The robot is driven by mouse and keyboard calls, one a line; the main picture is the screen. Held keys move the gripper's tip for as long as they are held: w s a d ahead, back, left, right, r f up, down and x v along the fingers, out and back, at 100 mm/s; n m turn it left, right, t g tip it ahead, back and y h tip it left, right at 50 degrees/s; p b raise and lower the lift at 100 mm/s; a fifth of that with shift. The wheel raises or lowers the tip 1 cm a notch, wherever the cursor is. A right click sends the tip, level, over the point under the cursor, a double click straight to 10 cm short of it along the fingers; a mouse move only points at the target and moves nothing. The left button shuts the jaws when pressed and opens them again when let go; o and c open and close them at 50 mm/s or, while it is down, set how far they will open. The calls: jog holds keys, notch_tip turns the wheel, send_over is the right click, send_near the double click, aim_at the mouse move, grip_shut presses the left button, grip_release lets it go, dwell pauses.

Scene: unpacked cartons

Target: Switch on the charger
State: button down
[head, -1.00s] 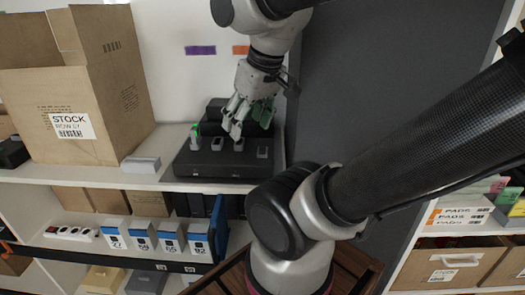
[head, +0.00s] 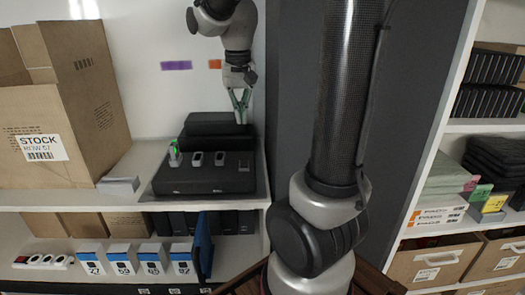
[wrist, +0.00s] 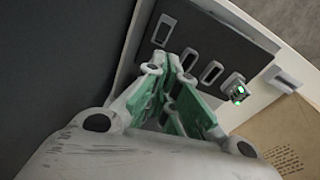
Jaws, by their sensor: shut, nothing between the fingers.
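The charger (head: 205,180) is a black, low unit on the white shelf, with a taller block at its back. Several bays line its top. The left one holds a light piece with a green glow (head: 174,152), which also shows in the wrist view (wrist: 238,93). The other bays look grey and unlit. My gripper (head: 241,121) is shut and empty, pointing down at the charger's back right side. In the wrist view my fingertips (wrist: 178,60) overlap the bays in the picture; contact cannot be told. I cannot make out a switch.
A large stock carton (head: 70,110) stands left of the charger, with a small grey box (head: 118,185) between them. A dark panel (head: 290,90) rises to the right. Numbered boxes and a power strip (head: 42,262) are on the shelf below.

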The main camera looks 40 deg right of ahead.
aim_at(245, 160)
jog(key=shift+d+r+m, duration=0.25)
jog(key=shift+r+m, duration=0.15)
jog(key=shift+m, duration=0.5)
jog(key=f, duration=0.4)
jog(key=w+f, duration=0.1)
jog(key=f, duration=0.4)
jog(key=d+f, duration=0.1)
jog(key=f, duration=0.4)
jog(key=shift+w, duration=0.15)
jog(key=shift+w+d+f, duration=0.1)
jog(key=shift+f, duration=0.15)
